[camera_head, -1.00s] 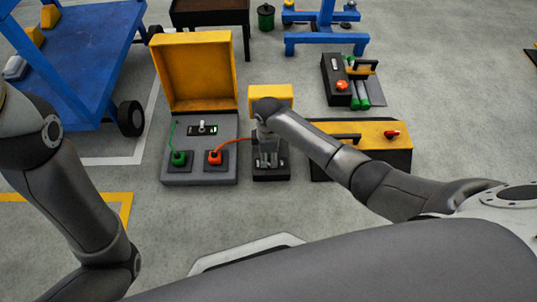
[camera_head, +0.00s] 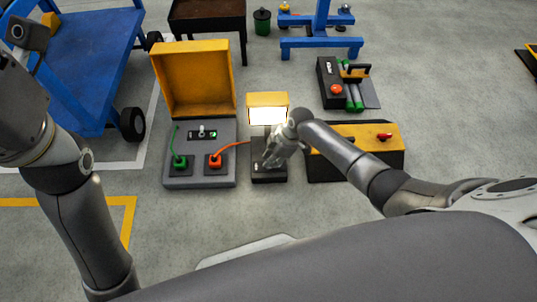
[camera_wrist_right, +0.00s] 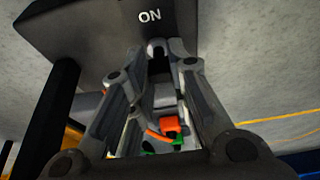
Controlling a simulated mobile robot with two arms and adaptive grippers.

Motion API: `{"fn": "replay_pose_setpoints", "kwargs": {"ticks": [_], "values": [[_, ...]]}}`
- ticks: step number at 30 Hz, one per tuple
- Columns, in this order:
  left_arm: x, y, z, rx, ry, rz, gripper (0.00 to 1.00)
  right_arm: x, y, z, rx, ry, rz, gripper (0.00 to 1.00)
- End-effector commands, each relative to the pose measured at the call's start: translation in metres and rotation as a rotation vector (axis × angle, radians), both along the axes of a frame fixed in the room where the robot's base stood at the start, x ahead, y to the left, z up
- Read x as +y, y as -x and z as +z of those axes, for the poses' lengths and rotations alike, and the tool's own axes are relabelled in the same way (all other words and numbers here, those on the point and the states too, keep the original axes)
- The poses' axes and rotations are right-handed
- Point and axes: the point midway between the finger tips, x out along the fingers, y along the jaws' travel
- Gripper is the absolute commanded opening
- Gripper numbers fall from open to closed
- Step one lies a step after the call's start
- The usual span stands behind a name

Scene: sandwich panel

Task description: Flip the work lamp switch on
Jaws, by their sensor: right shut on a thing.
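The work lamp (camera_head: 267,99) has a yellow head on a black base (camera_head: 269,176), and its panel glows bright white. My right gripper (camera_head: 270,160) is down at the lamp's base, in front of the post. In the right wrist view the gripper's fingers (camera_wrist_right: 157,62) are closed on a small dark switch lever (camera_wrist_right: 158,66), mostly hidden between the tips. A white "ON" label (camera_wrist_right: 150,17) shows on the base just beyond the fingertips. My left arm stands at the left of the head view; its gripper does not show.
An open yellow-lidded case (camera_head: 196,80) with green and orange plugs stands left of the lamp. A yellow-topped black box (camera_head: 355,150) stands right, under my right forearm. A blue cart (camera_head: 85,70) is at the left. The floor in front is clear.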

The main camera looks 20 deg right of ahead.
Motion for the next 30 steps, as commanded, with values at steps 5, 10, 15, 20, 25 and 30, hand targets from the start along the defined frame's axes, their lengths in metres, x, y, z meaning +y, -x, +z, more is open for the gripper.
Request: {"fn": "replay_pose_setpoints", "kwargs": {"ticks": [5, 10, 15, 20, 25, 30], "values": [[-0.0003, 0.0019, -0.0002, -0.011, -0.001, 0.000, 0.32, -0.0031, 0.0018, -0.0024, -0.020, -0.077, 0.000, 0.00], [-0.0004, 0.0021, 0.0005, -0.011, -0.001, 0.000, 0.32, -0.0033, 0.0015, -0.0016, -0.026, -0.087, 0.001, 0.00], [-0.0006, 0.0019, 0.0004, -0.011, -0.001, 0.000, 0.32, -0.0033, 0.0014, -0.0016, -0.025, -0.086, 0.001, 0.00], [-0.0007, 0.0018, 0.0004, -0.010, -0.001, 0.000, 0.32, -0.0035, 0.0013, -0.0015, -0.025, -0.085, 0.001, 0.37], [-0.0007, 0.0018, 0.0005, -0.010, -0.001, 0.000, 0.32, -0.0037, 0.0012, -0.0014, -0.025, -0.084, 0.001, 0.39], [0.0001, 0.0029, 0.0017, -0.013, 0.001, 0.001, 0.32, -0.0044, 0.0011, -0.0006, -0.025, -0.084, 0.001, 0.39]]}}
